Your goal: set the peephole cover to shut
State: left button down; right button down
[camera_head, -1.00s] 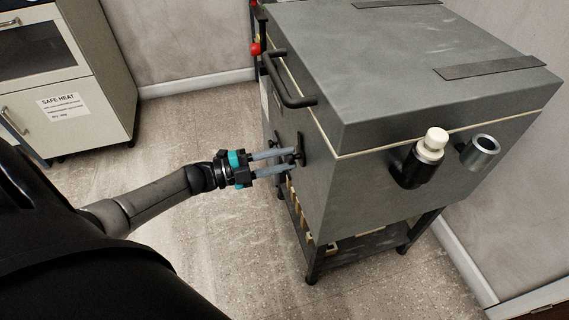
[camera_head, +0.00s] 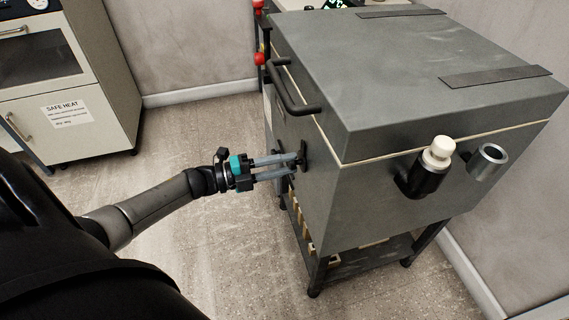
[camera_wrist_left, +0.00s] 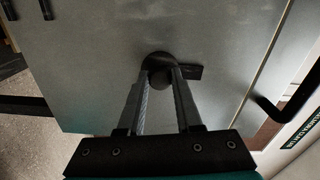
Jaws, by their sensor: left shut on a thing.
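The peephole cover (camera_head: 303,155) is a small black fitting on the front face of the grey kiln (camera_head: 345,190). In the left wrist view the cover (camera_wrist_left: 190,72) shows as a dark round knob with a short flat bar pointing right. My left gripper (camera_head: 296,165) reaches in from the left, its two long grey fingers on the cover. In the left wrist view the fingertips (camera_wrist_left: 163,74) are shut on either side of the knob. The fingers hide part of it, and I see no open peephole. My right gripper is not in view.
A black lid handle (camera_head: 290,95) juts out above the cover. A black tube with a white plug (camera_head: 437,153) and an open metal tube (camera_head: 488,160) stick out of the kiln's right side. A beige cabinet (camera_head: 75,105) stands at the left. The floor between is clear.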

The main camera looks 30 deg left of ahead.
pick_arm(q)
jog(key=c, duration=0.6)
grip_release()
jog(key=p+v, duration=0.2)
jog(key=v, duration=1.3)
jog(key=shift+s+a, duration=0.1)
jog(key=shift+s, duration=0.05)
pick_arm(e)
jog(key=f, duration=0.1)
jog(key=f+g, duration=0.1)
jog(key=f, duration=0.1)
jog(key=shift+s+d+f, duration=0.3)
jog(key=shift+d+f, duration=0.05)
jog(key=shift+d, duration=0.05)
